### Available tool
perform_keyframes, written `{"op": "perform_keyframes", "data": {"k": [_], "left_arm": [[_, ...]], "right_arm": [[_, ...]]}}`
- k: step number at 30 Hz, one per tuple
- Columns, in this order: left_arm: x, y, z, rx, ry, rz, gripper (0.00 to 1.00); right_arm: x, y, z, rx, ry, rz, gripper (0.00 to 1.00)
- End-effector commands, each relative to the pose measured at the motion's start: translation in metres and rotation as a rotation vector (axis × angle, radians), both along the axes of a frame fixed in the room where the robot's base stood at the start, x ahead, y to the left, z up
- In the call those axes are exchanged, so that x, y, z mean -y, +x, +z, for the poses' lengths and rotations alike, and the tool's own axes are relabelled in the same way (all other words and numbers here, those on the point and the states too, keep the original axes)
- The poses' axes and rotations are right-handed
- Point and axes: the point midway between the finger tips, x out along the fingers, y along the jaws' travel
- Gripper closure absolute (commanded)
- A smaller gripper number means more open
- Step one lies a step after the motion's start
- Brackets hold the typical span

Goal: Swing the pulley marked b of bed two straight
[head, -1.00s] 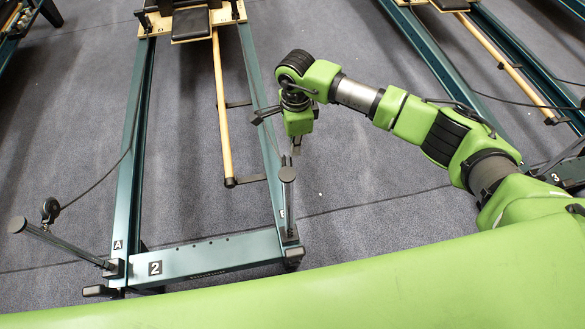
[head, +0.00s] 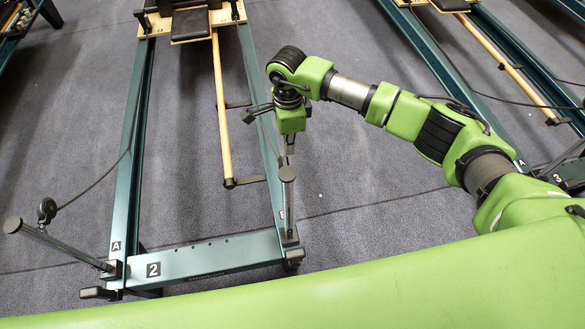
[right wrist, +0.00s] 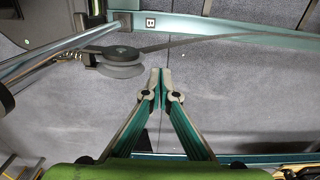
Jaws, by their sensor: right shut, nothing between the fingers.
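Bed two is the teal frame (head: 190,262) with a "2" plate at its near end. Post B (head: 289,205) stands at its right corner, topped by a dark round cap. In the head view I cannot make out pulley b; my right gripper (head: 289,152) is just above and behind the cap. In the right wrist view a grey pulley wheel (right wrist: 121,64) in a black bracket sits beside a silver post (right wrist: 45,58). My right gripper (right wrist: 160,74) is shut and empty, its tips right of the wheel with a visible gap. My left gripper is out of view.
Post A (head: 58,244), with its own pulley (head: 47,209) and cord, leans out at the left corner. A wooden bar (head: 223,120) lies inside the frame. Bed three (head: 555,180) is at the right. A cord (right wrist: 220,38) runs right from the wheel.

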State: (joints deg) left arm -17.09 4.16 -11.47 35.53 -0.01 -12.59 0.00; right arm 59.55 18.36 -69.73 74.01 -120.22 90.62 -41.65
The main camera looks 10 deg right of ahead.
Motion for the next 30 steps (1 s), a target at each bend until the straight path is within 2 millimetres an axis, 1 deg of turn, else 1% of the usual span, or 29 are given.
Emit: {"op": "perform_keyframes", "data": {"k": [4, 21, 26, 30], "left_arm": [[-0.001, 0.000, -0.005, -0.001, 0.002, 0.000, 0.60], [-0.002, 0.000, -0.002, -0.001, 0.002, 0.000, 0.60], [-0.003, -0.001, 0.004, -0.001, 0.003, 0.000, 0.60], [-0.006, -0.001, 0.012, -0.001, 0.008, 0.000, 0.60]], "right_arm": [[-0.005, 0.001, -0.001, 0.000, 0.000, 0.000, 1.00], [0.008, -0.001, 0.001, 0.001, 0.000, 0.001, 1.00], [0.008, -0.001, 0.010, 0.001, 0.000, 0.000, 1.00], [0.008, -0.001, 0.025, 0.001, 0.000, 0.001, 1.00]]}}
